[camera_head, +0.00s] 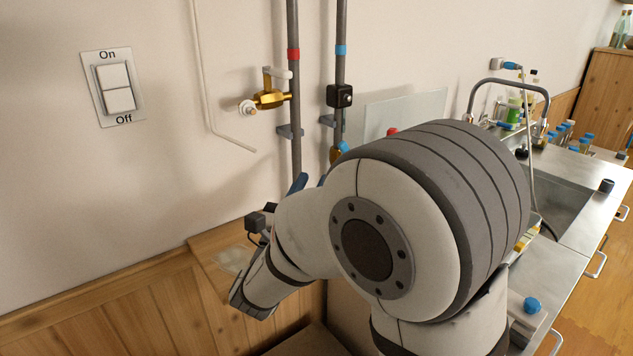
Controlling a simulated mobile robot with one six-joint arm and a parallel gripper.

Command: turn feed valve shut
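A brass valve (270,98) with a pale lever handle is on the wall, joined to the grey pipe with a red band (293,55). A second grey pipe with a blue band (341,50) runs beside it and carries a black box-shaped fitting (346,95). Lower on that pipe is a small brass and blue fitting (338,153), partly hidden by my arm. No label tells which part is the feed valve. My arm reaches down in front of the pipes. My gripper's fingertips are hidden behind my arm, so its opening and any contact cannot be seen.
An On/Off wall switch (115,88) is at left. A wooden ledge (205,242) runs below the pipes. A red knob (392,131) shows above my arm. At right are a steel sink (560,180), a curved tap (508,82) and several blue-capped jars (572,133).

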